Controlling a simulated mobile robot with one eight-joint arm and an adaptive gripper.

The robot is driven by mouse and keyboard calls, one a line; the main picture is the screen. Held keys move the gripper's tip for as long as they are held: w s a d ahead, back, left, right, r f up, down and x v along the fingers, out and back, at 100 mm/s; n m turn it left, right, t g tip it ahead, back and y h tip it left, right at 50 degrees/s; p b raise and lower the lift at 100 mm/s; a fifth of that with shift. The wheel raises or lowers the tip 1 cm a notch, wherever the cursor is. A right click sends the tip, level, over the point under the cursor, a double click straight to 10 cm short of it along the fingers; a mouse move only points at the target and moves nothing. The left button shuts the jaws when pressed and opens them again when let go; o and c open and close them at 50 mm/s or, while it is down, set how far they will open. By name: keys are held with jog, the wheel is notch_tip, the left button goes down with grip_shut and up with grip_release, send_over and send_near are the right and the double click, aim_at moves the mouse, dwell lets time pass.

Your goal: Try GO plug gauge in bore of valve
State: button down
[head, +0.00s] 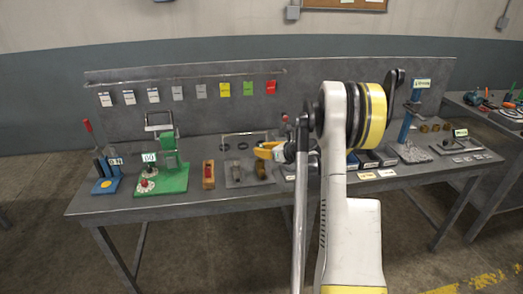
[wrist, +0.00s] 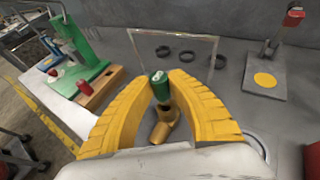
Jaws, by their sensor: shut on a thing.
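My gripper (wrist: 166,84) has two yellow fingers, shut on the GO plug gauge (wrist: 160,88), which has a green end. In the wrist view the gauge's darker lower part meets the outline of the brass valve (wrist: 163,128); I cannot tell whether its tip is inside the bore. The valve lies just below the fingers on the bench. In the head view my gripper (head: 268,151) is over the middle of the bench; the gauge is not clear there, and a small brass shape (head: 260,170) below it looks like the valve.
A wooden block (head: 208,180) with a red-topped piece stands left of the gripper, beside a green press (head: 174,170). Several dark rings (wrist: 192,56) and a thin wire frame (wrist: 214,52) are behind the valve. A plate with a yellow disc (wrist: 264,80) lies right.

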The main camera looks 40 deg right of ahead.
jog(key=shift+f, duration=0.2)
jog(key=shift+f+b, duration=0.3)
jog(key=shift+b, duration=0.15)
jog(key=shift+f+b, duration=0.9)
jog(key=shift+f, duration=0.2)
jog(key=shift+r, duration=0.1)
jog(key=shift+r+p, duration=1.6)
jog(key=shift+r, duration=0.95)
jog(key=shift+s, duration=0.1)
